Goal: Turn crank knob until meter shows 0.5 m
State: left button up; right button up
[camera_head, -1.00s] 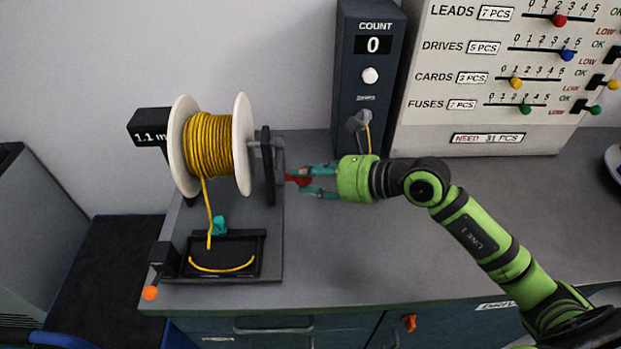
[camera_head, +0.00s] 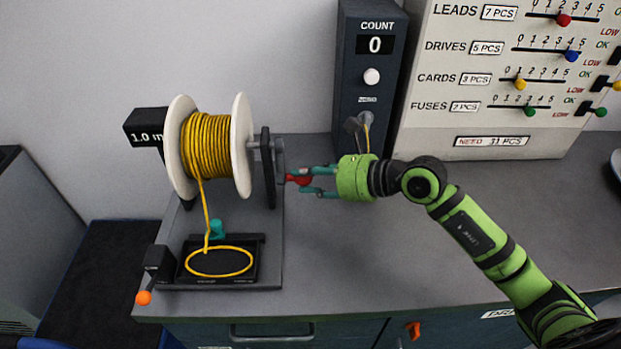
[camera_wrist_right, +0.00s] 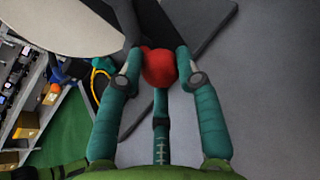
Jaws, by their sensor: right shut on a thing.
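The meter (camera_head: 146,134) is a black box left of the spool and reads 1.0 m in the head view. A white-flanged spool (camera_head: 242,150) holds yellow cable (camera_head: 208,147). The red crank knob (camera_head: 299,180) sits right of the spool's black stand; it also shows in the right wrist view (camera_wrist_right: 158,67). My right gripper (camera_head: 306,181) is shut on the red knob, with its teal fingers (camera_wrist_right: 158,75) on either side of it. Yellow cable runs down from the spool into a black tray (camera_head: 232,281), where it lies in a loop. My left gripper is not in view.
A lever with an orange ball (camera_head: 143,298) stands at the tray's left. A dark count box (camera_head: 361,117) reading 0 stands behind my right gripper. A slider panel (camera_head: 512,142) is at the back right. The grey counter (camera_head: 330,265) in front is clear.

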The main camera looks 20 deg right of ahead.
jog(key=shift+w+r, duration=0.1)
jog(key=shift+r, duration=0.15)
jog(key=shift+w+d+f+b, duration=0.15)
jog(key=shift+w+b, duration=0.2)
jog(key=shift+b, duration=0.05)
jog(key=shift+w+d+f+b, duration=0.15)
jog(key=shift+w+b, duration=0.1)
jog(key=shift+w, duration=0.25)
jog(key=shift+w+d+b, duration=0.1)
jog(key=shift+w+b, duration=0.1)
jog(key=shift+w, duration=0.25)
jog(key=shift+w+d+r+b, duration=0.15)
jog(key=shift+w+b, duration=0.05)
jog(key=shift+w, duration=0.45)
jog(key=shift+w+d+r+b, duration=0.1)
jog(key=shift+w+d+b, duration=0.1)
jog(key=shift+w, duration=0.4)
